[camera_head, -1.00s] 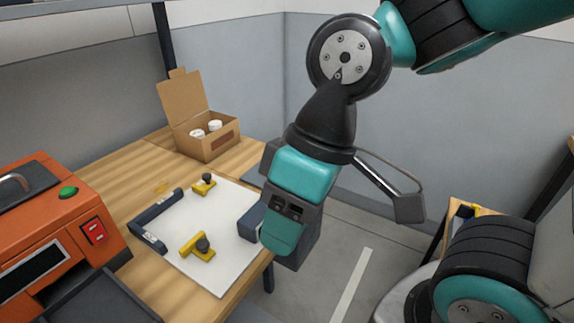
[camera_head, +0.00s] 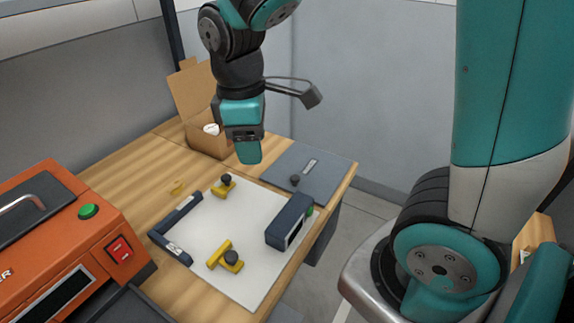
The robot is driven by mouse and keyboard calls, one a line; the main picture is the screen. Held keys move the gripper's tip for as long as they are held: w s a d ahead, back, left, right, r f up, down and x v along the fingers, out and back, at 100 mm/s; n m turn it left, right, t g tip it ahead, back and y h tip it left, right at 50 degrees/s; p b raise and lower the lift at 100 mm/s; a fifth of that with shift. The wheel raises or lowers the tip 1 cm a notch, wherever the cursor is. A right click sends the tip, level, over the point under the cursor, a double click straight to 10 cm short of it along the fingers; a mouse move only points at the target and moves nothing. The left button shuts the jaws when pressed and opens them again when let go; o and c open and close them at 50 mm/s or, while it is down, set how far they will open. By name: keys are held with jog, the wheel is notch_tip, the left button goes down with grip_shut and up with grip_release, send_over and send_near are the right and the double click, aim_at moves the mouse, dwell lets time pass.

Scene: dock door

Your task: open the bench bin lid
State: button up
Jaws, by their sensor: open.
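The bench bin lid (camera_head: 325,178) is a flat grey-blue panel set level in the far right corner of the wooden bench, and it looks closed. A dark round knob (camera_head: 295,180) and a small pale label (camera_head: 310,166) are on it. My gripper (camera_head: 248,158) points down above the bench, to the left of the lid and apart from its knob. It is open, and I see nothing between its jaws. The fingers are seen mostly from one side, so the gap is hard to see.
A white board (camera_head: 240,225) holds yellow clamps with black knobs, a dark angled bar (camera_head: 175,228) and a dark block (camera_head: 288,222). An open cardboard box (camera_head: 200,135) stands behind my gripper. An orange machine (camera_head: 70,235) stands at left. Open floor lies beyond the bench's right edge.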

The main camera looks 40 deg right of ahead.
jog(key=w+d+n+g+h+p, duration=0.1)
jog(key=w+d+n+h+p, duration=0.15)
jog(key=w+d, duration=0.35)
send_near(295, 177)
jog(key=shift+g+h, duration=0.3)
jog(key=shift+h, duration=0.15)
jog(key=x, duration=0.8)
jog(key=shift+w+a+f, duration=0.15)
jog(key=shift+a+f, duration=0.15)
jog(key=shift+f, duration=0.2)
grip_shut()
